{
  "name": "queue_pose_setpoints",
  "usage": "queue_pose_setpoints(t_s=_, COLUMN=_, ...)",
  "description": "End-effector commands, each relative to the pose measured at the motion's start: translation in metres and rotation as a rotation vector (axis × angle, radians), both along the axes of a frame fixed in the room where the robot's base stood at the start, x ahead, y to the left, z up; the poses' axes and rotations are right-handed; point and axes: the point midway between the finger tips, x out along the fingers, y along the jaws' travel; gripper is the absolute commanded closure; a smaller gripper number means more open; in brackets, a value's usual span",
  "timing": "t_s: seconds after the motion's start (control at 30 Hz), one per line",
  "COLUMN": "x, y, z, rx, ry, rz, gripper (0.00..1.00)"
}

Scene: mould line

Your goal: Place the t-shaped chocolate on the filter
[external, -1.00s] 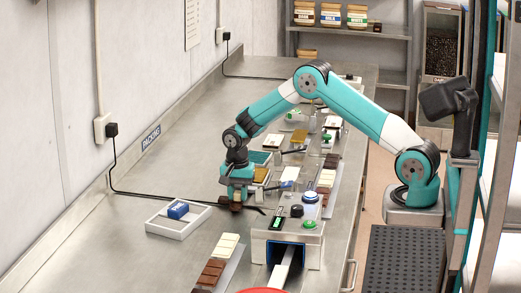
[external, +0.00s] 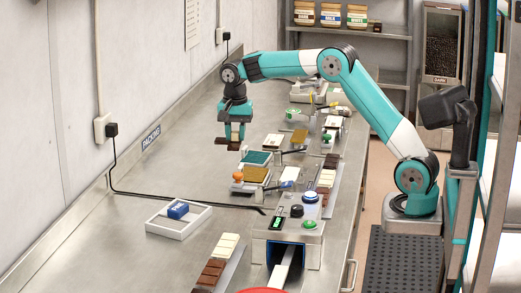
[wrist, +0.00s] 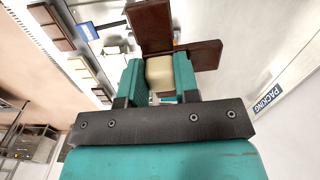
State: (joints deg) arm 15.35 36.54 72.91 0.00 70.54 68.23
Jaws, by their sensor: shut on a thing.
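My gripper (external: 235,133) is above the bare bench, left of the stations. In the wrist view my gripper (wrist: 159,76) has its teal fingers shut on a cream block (wrist: 159,73). Dark brown arms (wrist: 151,24) extend beyond it; together they look like the t-shaped chocolate. Its brown part (external: 228,143) shows below the fingers in the external view, apparently clear of the bench. A green-topped tray (external: 257,158) and a gold pad (external: 255,174) lie to the right and nearer the camera. I cannot tell which thing is the filter.
A grey machine (external: 290,222) with buttons stands at the front. A white tray (external: 165,230) holds a blue block (external: 178,209). Chocolate bars (external: 212,270) lie at the front edge. A black cable (external: 150,196) crosses the bench. The left bench is mostly clear.

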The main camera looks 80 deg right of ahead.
Motion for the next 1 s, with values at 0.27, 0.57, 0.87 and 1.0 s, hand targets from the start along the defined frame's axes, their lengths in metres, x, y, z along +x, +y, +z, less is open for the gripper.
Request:
queue_pose_setpoints(t_s=0.27, x=0.033, y=0.035, z=0.017, rx=0.000, ry=-0.001, rz=0.565, gripper=1.00)
queue_pose_setpoints(t_s=0.57, x=0.062, y=0.078, z=0.029, rx=0.000, ry=-0.001, rz=1.238, gripper=1.00)
queue_pose_setpoints(t_s=0.87, x=0.070, y=0.092, z=0.017, rx=0.003, ry=0.002, rz=1.461, gripper=1.00)
queue_pose_setpoints(t_s=1.0, x=0.069, y=0.092, z=-0.018, rx=0.007, ry=0.006, rz=1.462, gripper=1.00)
